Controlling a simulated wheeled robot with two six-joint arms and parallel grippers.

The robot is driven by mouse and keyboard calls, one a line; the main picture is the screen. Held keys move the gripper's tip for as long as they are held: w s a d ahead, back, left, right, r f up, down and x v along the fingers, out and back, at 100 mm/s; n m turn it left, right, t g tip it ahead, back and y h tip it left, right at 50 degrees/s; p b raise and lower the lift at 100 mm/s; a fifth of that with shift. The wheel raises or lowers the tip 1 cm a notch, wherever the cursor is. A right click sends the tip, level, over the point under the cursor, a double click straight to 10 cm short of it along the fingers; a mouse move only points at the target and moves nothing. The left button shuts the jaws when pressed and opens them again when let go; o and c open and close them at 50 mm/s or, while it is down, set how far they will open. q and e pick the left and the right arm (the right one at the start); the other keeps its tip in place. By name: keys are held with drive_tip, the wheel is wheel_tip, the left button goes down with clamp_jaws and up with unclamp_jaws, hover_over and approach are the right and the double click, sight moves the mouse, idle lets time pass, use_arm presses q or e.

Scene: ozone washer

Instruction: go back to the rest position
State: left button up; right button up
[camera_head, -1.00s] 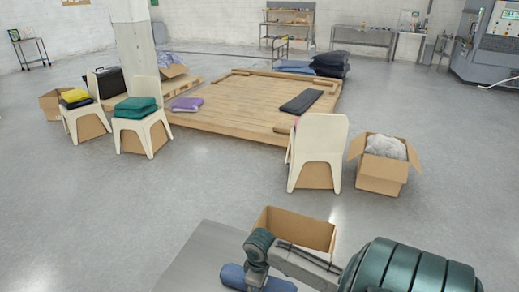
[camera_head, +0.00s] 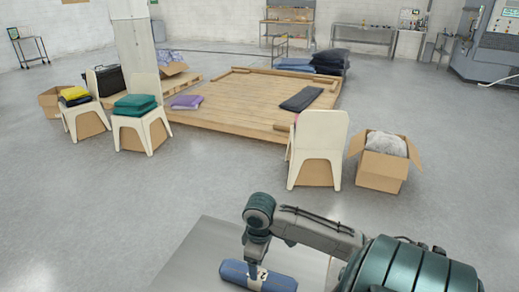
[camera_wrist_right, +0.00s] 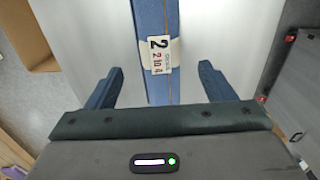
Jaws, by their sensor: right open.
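My right gripper (camera_wrist_right: 159,85) is open in the right wrist view, its two blue fingers apart. A blue rolled or folded item (camera_wrist_right: 148,30) with a white tag marked "2" shows between and beyond the fingers. In the head view the blue item (camera_head: 235,272) lies on a grey metal table (camera_head: 200,250), and my right wrist hangs over it. The right fingers are hard to make out there. Whether the fingers touch the item I cannot tell. My left gripper is not in view.
A white chair (camera_head: 318,135) and an open cardboard box (camera_head: 378,172) with grey-white contents stand beyond the table. A low wooden platform (camera_head: 235,108) lies further back. Chairs with folded cloths (camera_head: 134,104) stand at left. Open floor (camera_head: 120,200) lies left of the table.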

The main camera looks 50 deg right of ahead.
wheel_tip(320, 180, up, 2)
drive_tip(key=shift+r, duration=0.1)
idle(0.7)
